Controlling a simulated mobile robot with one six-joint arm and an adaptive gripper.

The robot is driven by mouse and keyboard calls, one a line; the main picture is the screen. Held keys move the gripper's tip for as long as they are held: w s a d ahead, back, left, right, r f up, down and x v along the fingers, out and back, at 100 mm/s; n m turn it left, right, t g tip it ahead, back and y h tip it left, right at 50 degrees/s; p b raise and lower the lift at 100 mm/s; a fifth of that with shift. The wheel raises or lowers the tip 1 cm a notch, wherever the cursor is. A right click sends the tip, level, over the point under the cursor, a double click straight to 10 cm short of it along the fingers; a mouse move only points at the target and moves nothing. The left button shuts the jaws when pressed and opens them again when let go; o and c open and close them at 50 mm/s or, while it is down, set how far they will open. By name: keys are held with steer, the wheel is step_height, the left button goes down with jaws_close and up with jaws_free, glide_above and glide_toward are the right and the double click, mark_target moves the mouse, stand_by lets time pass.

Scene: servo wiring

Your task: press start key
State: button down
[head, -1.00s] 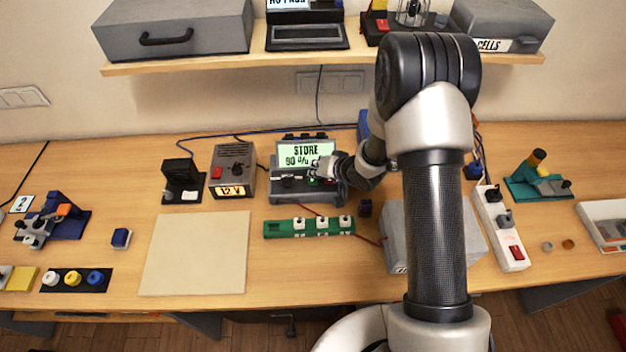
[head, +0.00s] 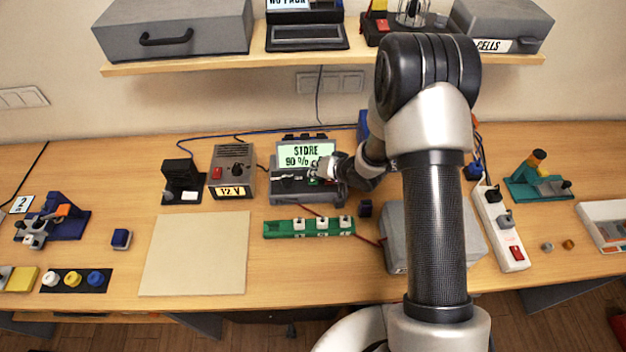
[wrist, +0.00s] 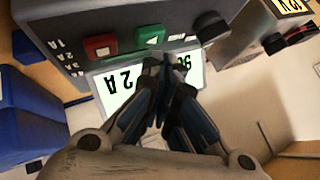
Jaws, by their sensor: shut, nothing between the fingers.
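In the wrist view a green key (wrist: 150,37) with a triangle mark sits beside a red key (wrist: 100,46) and a black knob (wrist: 209,27). My gripper (wrist: 165,62) is shut and empty. Its fingertips are close to the green key and overlap the screen in that view; I cannot tell whether they touch the key. In the head view my gripper (head: 320,172) is over the charger's right front, partly hiding the screen and keys.
A 12 V supply (head: 233,168) stands left of the charger. A green strip with white blocks (head: 309,227) lies in front. A grey box (head: 397,235) and a white power strip (head: 499,230) are to the right. A bare beige mat (head: 195,253) lies at front left.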

steer(key=shift+f, duration=0.4)
steer(key=shift+f+b, duration=0.45)
steer(key=shift+f, duration=0.1)
stand_by(0.5)
steer(key=shift+r, duration=0.1)
steer(key=shift+r+p, duration=0.85)
steer(key=shift+p, duration=0.05)
step_height(320, 180, up, 5)
steer(key=p, duration=0.4)
steer(key=shift+p, duration=0.3)
steer(key=shift+r, duration=0.1)
stand_by(0.5)
